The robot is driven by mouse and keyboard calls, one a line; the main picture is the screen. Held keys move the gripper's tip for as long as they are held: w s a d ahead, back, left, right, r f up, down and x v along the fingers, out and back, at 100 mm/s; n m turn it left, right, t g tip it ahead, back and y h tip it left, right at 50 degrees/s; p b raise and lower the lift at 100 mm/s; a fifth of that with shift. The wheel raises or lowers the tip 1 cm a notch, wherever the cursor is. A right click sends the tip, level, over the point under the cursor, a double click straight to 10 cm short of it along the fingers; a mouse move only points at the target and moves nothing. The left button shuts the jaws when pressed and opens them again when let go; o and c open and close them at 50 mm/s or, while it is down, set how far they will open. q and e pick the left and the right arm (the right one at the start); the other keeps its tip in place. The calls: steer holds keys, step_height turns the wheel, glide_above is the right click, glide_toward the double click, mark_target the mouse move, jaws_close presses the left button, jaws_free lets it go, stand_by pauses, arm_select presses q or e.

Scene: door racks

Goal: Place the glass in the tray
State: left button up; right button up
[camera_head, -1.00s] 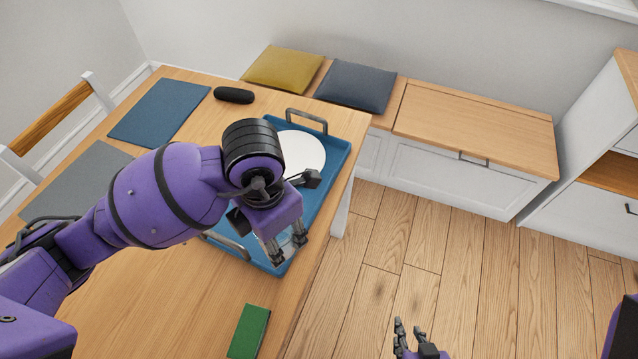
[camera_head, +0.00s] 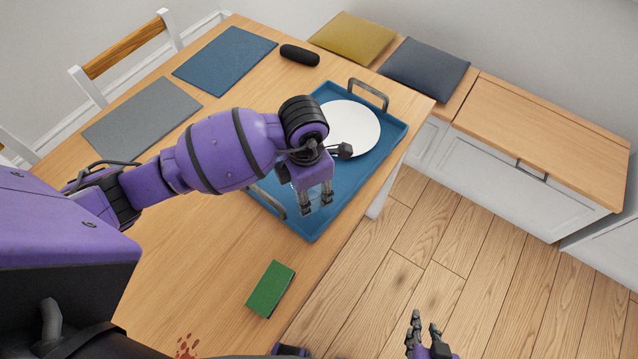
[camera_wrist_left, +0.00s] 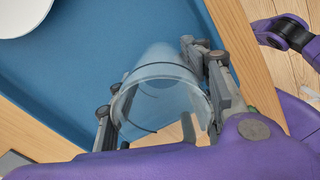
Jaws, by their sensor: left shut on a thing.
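My left gripper (camera_head: 318,205) is shut on the clear glass (camera_wrist_left: 160,88), which shows between the fingers in the left wrist view. It is over the near end of the blue tray (camera_head: 350,197) in the head view. The tray lies on the wooden table and also shows behind the glass in the wrist view (camera_wrist_left: 100,55). The glass is barely visible in the head view, and I cannot tell whether its base touches the tray. My right gripper (camera_head: 425,322) is empty, with its fingers apart, low over the floor to the right of the table.
A white plate (camera_head: 352,128) occupies the tray's far part. The tray has raised metal handles (camera_head: 368,94). A green sponge (camera_head: 270,289), a red stain (camera_head: 186,347), placemats (camera_head: 225,57) and a black cylinder (camera_head: 300,55) are on the table. A cushioned bench (camera_head: 540,130) stands beyond.

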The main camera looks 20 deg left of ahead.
arm_select(q)
steer(key=o, duration=0.8)
steer(key=shift+f, duration=0.15)
steer(key=o, duration=0.5)
step_height(320, 180, up, 12)
steer(key=shift+r+p, duration=0.25)
steer(key=shift+p, duration=0.1)
